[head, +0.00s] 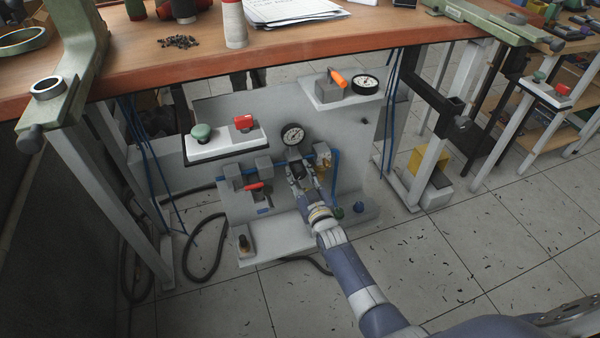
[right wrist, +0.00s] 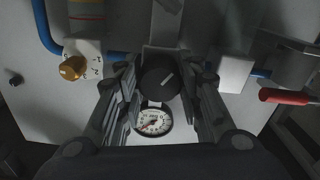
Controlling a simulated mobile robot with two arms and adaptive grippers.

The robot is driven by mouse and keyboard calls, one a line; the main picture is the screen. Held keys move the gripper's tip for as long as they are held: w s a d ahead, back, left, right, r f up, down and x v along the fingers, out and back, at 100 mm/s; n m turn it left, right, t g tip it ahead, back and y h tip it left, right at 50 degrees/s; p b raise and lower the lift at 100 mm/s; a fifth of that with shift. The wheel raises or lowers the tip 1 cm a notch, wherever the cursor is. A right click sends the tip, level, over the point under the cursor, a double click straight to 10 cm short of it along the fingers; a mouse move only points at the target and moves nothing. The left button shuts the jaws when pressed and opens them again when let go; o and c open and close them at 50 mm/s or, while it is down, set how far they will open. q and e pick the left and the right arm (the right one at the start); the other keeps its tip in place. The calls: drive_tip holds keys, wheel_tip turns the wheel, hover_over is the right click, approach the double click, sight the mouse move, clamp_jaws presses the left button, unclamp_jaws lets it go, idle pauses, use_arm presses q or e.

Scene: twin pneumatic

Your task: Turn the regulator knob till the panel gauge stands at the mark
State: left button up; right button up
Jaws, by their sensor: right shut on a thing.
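In the head view my right gripper (head: 298,172) hides the knob, just below the panel gauge. The panel gauge (head: 292,135) is round and white-faced with a dark rim, on the grey panel. It also shows in the right wrist view (right wrist: 153,122), with a red part on its dial. The needle against the mark is too small to read. My left gripper is not in view.
A red lever valve (head: 254,187) is left of my gripper, and a brass knob (right wrist: 72,68) with a scale sits on the other side. A white box (head: 226,144) with green and red buttons and a shelf gauge (head: 365,84) stand above. The wooden bench top (head: 330,38) overhangs.

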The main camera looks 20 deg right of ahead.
drive_tip(key=shift+m, duration=0.9)
drive_tip(key=o, duration=1.1)
drive_tip(key=shift+f, duration=0.1)
drive_tip(key=shift+c, duration=0.2)
drive_tip(key=s, duration=1.2)
drive_tip(key=shift+d, duration=0.25)
